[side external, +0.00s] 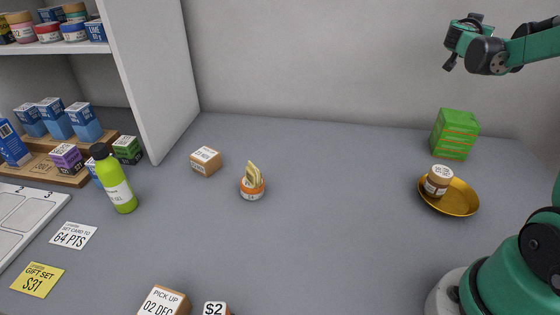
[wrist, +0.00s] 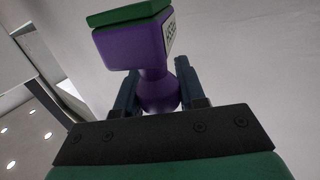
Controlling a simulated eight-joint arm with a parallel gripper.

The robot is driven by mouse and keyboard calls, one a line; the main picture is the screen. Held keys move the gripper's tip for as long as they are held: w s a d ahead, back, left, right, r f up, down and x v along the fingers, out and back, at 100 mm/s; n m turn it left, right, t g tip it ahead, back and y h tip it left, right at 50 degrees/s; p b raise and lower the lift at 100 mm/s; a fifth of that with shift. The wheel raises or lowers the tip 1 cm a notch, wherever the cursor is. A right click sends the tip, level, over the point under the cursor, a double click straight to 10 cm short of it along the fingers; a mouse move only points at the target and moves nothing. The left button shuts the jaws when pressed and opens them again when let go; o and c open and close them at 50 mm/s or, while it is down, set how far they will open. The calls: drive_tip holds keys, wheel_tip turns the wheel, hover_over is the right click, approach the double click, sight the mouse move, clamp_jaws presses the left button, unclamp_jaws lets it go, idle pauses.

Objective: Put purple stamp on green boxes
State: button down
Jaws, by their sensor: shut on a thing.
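A purple stamp (wrist: 130,45) with a green face fills the upper middle of the wrist view, and a white patterned label shows on its side. My gripper (wrist: 156,72) is shut on its narrow purple handle, with a dark finger on each side. In the side view my gripper (side external: 461,42) is raised at the upper right, above the counter, and I cannot make out the stamp there. A stack of green boxes (side external: 455,133) with orange stripes stands on the counter at the right, below my gripper and apart from it.
A gold dish (side external: 462,203) holding a brown jar (side external: 438,181) sits in front of the boxes. The counter between the orange jar and the dish is clear.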

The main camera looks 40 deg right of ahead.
wheel_tip(320, 180, up, 6)
drive_tip(key=shift+f, duration=0.1)
drive_tip(key=shift+s+r, duration=0.15)
drive_tip(key=shift+r, duration=0.1)
drive_tip(key=s+m+g, duration=0.4)
drive_tip(key=s+g, duration=0.1)
drive_tip(key=g, duration=0.2)
wheel_tip(320, 180, down, 19)
drive_tip(key=shift+w+f, duration=0.1)
drive_tip(key=shift+f, duration=0.05)
drive_tip(key=shift+f, duration=0.2)
drive_tip(key=c, duration=0.5)
unclamp_jaws()
drive_tip(key=shift+r, duration=0.1)
